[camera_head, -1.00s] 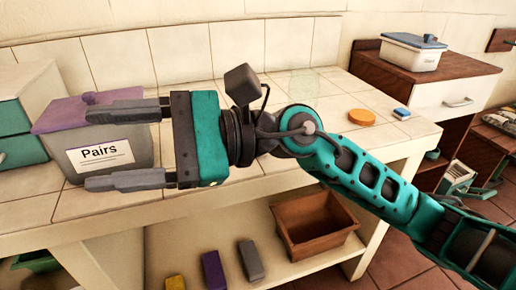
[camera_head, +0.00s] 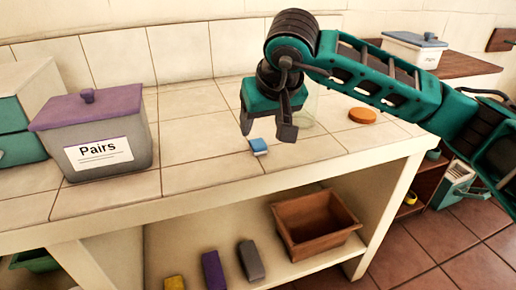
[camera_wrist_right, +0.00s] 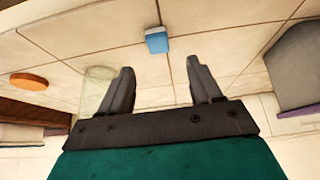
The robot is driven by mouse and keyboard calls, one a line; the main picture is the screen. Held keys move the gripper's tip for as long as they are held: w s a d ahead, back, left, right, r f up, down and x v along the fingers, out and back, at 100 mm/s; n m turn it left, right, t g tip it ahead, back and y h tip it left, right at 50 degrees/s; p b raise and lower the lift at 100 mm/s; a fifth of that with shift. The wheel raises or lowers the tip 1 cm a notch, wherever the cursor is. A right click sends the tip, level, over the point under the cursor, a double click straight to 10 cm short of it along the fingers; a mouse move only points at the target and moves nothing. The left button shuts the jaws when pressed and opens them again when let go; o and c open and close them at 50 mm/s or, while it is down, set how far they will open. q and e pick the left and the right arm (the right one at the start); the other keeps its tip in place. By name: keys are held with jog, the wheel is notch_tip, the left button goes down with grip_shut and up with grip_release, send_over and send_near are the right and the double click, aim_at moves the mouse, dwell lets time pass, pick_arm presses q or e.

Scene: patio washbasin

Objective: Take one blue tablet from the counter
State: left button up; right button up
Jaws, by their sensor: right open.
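A small blue tablet (camera_head: 258,146) lies on the tiled counter (camera_head: 200,165) near its front edge. My right gripper (camera_head: 266,132) is open, pointing down just above and behind the tablet, with nothing held. In the right wrist view the blue tablet (camera_wrist_right: 157,40) lies beyond the open fingertips (camera_wrist_right: 160,68), roughly centred between them and apart from both. My left gripper is not in view.
A grey box with a purple lid, labelled Pairs (camera_head: 100,130), stands at left. A clear glass (camera_wrist_right: 97,88) stands close to my right gripper. An orange disc (camera_head: 362,115) lies to the right. A brown bin (camera_head: 316,225) sits on the lower shelf.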

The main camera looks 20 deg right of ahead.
aim_at(258, 143)
jog(key=b+x, duration=0.1)
jog(key=x, duration=0.6)
jog(key=shift+s+d+f, duration=0.1)
jog(key=shift+f, duration=0.15)
jog(key=shift+c, duration=0.3)
jog(key=c, duration=1.1)
